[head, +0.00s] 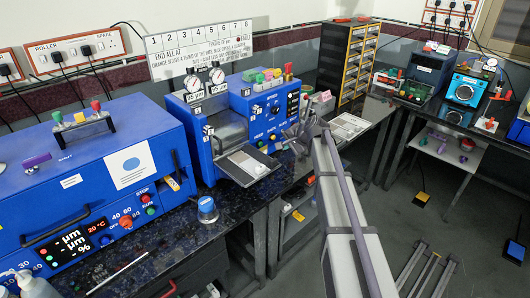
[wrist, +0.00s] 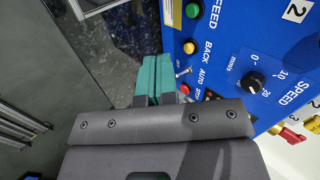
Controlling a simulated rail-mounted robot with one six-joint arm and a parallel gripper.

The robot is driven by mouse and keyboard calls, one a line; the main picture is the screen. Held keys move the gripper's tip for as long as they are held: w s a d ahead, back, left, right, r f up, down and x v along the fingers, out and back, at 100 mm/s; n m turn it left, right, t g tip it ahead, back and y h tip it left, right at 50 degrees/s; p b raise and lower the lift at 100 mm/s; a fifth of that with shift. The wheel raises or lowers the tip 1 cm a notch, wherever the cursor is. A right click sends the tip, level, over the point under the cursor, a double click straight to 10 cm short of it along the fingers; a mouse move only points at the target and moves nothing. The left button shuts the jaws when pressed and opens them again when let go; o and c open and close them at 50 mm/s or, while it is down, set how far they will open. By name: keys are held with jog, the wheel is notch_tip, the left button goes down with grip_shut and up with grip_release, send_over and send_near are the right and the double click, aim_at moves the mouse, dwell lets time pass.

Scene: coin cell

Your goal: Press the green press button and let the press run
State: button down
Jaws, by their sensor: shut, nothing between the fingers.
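My gripper (head: 303,135) is in front of the blue roller unit (head: 268,108) in the middle of the bench in the head view. In the wrist view its teal fingers (wrist: 148,70) are shut together and empty. Beside them is the unit's blue panel (wrist: 228,55), with a green button (wrist: 192,9) at the top, a yellow button (wrist: 189,47) and a red button (wrist: 185,89). The fingertips appear to the left of these buttons, and contact cannot be made out. Another green button (head: 151,211) is on the large blue machine at left. I cannot tell which green button is the press's.
A black dial (wrist: 253,83) is on the panel right of the buttons. A small blue-labelled jar (head: 207,209) stands on the dark bench. A drawer cabinet (head: 348,60) stands behind.

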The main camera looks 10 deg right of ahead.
aim_at(261, 144)
jog(key=shift+w+r+m, duration=0.2)
jog(key=shift+r+m, duration=0.25)
jog(key=shift+m, duration=0.25)
jog(key=shift+f, duration=0.1)
jog(key=w+a+f+b, duration=0.2)
jog(key=w, duration=0.1)
jog(key=w+a+f+b, duration=0.2)
jog(key=w, duration=0.1)
jog(key=w+a+f+b, duration=0.2)
jog(key=w, duration=0.1)
jog(key=shift+w+a+f+b, duration=0.1)
jog(key=shift+w+f+b, duration=0.2)
jog(key=shift+f+b, duration=0.05)
